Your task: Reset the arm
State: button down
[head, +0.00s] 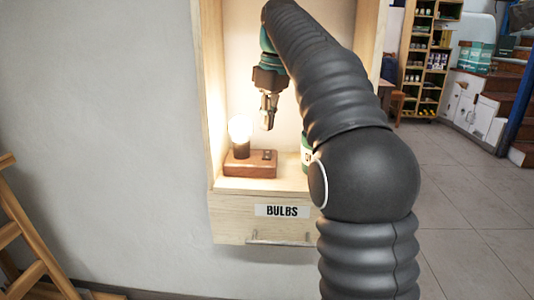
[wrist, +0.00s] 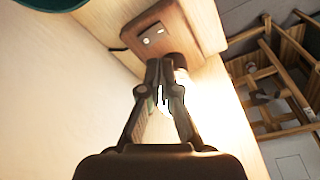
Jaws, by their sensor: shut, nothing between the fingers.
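My gripper (head: 267,112) is shut and empty in the head view, pointing down inside a lit wooden wall niche. It hangs above a brown wooden lamp base (head: 250,168) that carries a glowing bulb (head: 240,130) on its left part. A gap shows between the fingertips and the base in the head view. In the wrist view my gripper (wrist: 166,68) shows with its fingers together, in front of the bulb's glow. The lamp base (wrist: 185,22) with its small switch plate lies beyond the fingertips there. My arm covers the right part of the niche.
A drawer labelled BULBS (head: 282,228) with a metal handle sits under the niche. A green container (head: 306,152) stands partly hidden behind my arm. A wooden ladder (head: 25,240) leans at the left. Shelves (head: 425,60) and stairs stand at the back right, with open tiled floor before them.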

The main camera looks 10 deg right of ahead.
jog(key=s+f+m+t, duration=0.1)
jog(key=s+f+m, duration=0.1)
jog(key=s+f, duration=0.5)
jog(key=s+f+m+t, duration=0.1)
jog(key=s+f+m, duration=0.2)
jog(key=s+f, duration=0.4)
jog(key=s+f+m+t+h, duration=0.1)
jog(key=s+f, duration=0.6)
jog(key=s, duration=0.9)
jog(key=shift+s+f+m+t, duration=0.25)
jog(key=shift+m+t, duration=0.35)
jog(key=shift+m, duration=0.6)
jog(key=shift+w+a, duration=0.1)
